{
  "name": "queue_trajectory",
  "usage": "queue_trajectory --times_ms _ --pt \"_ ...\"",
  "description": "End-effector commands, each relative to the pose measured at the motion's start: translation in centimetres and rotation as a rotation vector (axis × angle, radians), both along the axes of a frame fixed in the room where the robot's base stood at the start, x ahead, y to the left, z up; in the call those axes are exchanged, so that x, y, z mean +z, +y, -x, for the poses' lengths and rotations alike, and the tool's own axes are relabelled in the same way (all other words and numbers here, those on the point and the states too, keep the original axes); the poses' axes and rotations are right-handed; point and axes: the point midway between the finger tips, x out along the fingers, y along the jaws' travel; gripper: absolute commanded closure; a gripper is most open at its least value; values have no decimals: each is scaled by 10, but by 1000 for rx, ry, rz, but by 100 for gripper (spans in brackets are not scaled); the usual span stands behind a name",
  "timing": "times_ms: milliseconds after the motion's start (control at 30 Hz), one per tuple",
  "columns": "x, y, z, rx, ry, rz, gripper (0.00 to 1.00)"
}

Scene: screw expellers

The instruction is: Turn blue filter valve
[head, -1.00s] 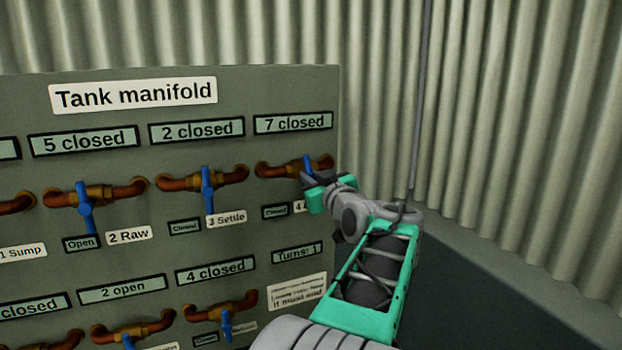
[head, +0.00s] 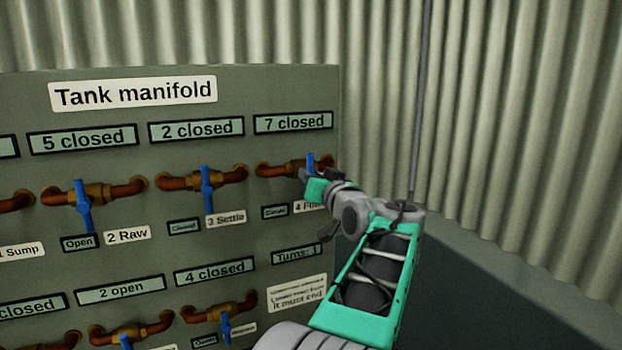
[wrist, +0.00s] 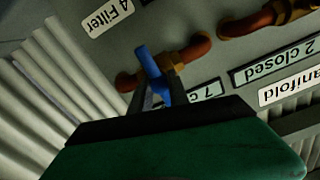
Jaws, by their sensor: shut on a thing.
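The filter valve is at the upper right of the panel, on a copper pipe below a display reading "7 closed" (head: 292,122). The top of its blue handle (head: 311,161) shows above my gripper (head: 308,182) in the head view; the gripper hides the rest. In the wrist view, the blue handle (wrist: 149,62) passes between my two fingers (wrist: 160,92), beside the brass valve body. My gripper is shut on it. The "4 Filter" label (wrist: 107,17) is readable in the wrist view; in the head view it is partly covered.
Other blue-handled valves sit close by: "3 Settle" (head: 207,189) and "2 Raw" (head: 83,205). A "4 closed" display (head: 214,271) and a "Turns" display (head: 297,254) are lower on the panel. A corrugated wall (head: 520,130) stands behind and to the right.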

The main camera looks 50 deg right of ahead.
Motion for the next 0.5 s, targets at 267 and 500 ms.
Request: queue_trajectory --times_ms 267,500 --pt "-1 0 -1 1 -13 -25 100" --pt "-1 0 -1 3 -12 -24 77"
